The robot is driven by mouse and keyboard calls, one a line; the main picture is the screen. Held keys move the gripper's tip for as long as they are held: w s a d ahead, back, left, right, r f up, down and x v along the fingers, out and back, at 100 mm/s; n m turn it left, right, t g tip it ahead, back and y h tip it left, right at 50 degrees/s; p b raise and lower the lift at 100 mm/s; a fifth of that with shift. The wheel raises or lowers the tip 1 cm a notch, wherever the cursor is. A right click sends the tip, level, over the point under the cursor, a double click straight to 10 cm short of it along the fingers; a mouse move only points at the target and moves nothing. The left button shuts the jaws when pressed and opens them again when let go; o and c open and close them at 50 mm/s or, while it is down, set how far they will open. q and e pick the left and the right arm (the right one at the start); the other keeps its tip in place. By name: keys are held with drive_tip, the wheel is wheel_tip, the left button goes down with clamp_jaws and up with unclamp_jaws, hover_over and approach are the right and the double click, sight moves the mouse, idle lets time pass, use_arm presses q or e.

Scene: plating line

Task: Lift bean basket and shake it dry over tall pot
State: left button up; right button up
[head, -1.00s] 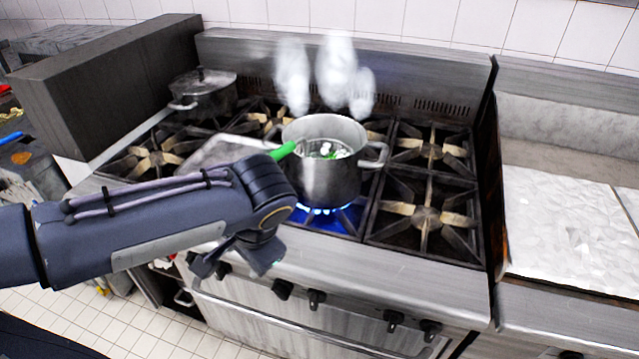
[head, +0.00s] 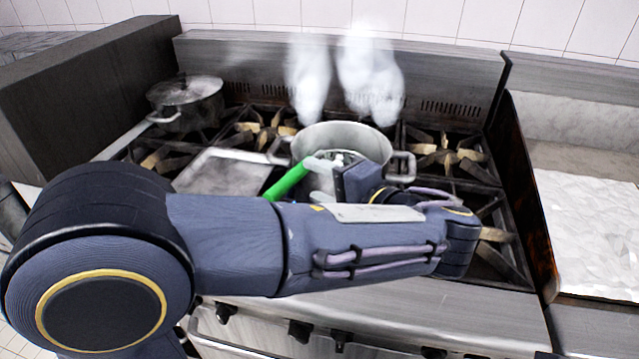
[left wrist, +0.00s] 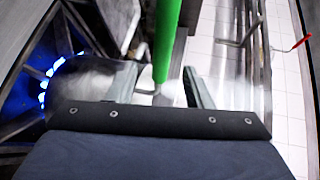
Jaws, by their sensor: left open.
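The tall steel pot (head: 345,133) stands on a stove burner, with steam rising above it. The bean basket (head: 338,157) sits inside it, mostly hidden by the pot wall and my arm. Its green handle (head: 287,182) sticks out over the pot's front left rim. My left gripper (head: 325,172) is at the handle, in front of the pot, and largely covered by my own wrist. In the left wrist view the green handle (left wrist: 166,40) runs between the two spread fingers of the left gripper (left wrist: 162,86), which is open. My right gripper is not in view.
A flat metal tray or griddle (head: 225,172) lies left of the tall pot. Blue flame (left wrist: 43,88) burns under the pot. A pale counter surface (head: 590,235) lies to the right.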

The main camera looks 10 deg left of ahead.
use_arm(q)
drive_tip(key=x, duration=0.2)
drive_tip(key=shift+w+a, duration=0.2)
drive_tip(key=p+x, duration=0.1)
drive_tip(key=x, duration=0.4)
drive_tip(key=shift+w+a, duration=0.15)
drive_tip(key=shift+w, duration=0.1)
drive_tip(key=c, duration=1)
drive_tip(key=shift+r, duration=0.1)
clamp_jaws()
